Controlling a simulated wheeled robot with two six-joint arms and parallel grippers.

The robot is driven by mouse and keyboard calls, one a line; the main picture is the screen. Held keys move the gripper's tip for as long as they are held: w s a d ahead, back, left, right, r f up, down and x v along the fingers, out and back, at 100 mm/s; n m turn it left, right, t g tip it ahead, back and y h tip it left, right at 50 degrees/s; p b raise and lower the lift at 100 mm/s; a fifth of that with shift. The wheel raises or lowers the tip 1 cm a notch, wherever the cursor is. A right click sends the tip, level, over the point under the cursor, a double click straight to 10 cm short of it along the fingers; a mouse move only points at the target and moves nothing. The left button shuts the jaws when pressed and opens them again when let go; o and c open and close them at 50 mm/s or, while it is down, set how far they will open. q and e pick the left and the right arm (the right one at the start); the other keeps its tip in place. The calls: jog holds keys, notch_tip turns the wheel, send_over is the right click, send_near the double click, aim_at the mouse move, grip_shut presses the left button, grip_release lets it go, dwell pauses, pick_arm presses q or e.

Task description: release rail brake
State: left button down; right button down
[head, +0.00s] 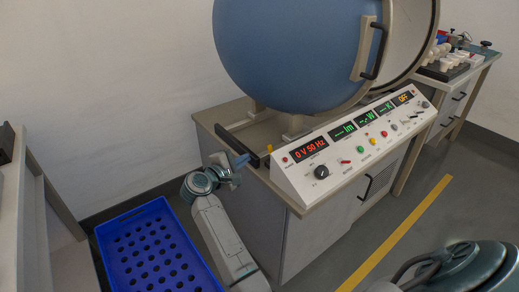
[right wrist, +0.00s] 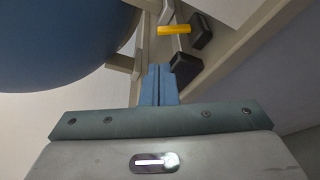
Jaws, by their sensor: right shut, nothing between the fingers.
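A small yellow lever, which looks like the rail brake, stands at the left end of the bench top beside the control panel (head: 269,148). It shows as a yellow bar in the right wrist view (right wrist: 174,30). My right gripper (head: 241,160) is at the bench's left end, close to a black bar handle (head: 233,139) and left of the lever. In the right wrist view its blue fingers (right wrist: 160,72) are together and empty, with the lever beyond their tips and apart from them. My left gripper is not in view.
A large blue sphere (head: 285,50) with an open, pale half sits above the bench. The sloped control panel (head: 335,160) carries displays, knobs and buttons. A blue perforated crate (head: 155,250) is at lower left. A side table (head: 445,72) with small items stands at right.

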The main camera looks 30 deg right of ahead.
aim_at(262, 157)
jog(key=p+x, duration=0.1)
jog(key=x, duration=0.7)
jog(key=shift+w+d, duration=0.1)
jog(key=shift+d, duration=0.1)
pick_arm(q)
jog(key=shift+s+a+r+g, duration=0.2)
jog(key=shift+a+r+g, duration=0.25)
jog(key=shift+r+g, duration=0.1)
pick_arm(e)
jog(key=shift+x, duration=0.8)
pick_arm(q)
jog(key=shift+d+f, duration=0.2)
pick_arm(e)
jog(key=shift+f+b, duration=0.15)
jog(key=shift+b, duration=0.5)
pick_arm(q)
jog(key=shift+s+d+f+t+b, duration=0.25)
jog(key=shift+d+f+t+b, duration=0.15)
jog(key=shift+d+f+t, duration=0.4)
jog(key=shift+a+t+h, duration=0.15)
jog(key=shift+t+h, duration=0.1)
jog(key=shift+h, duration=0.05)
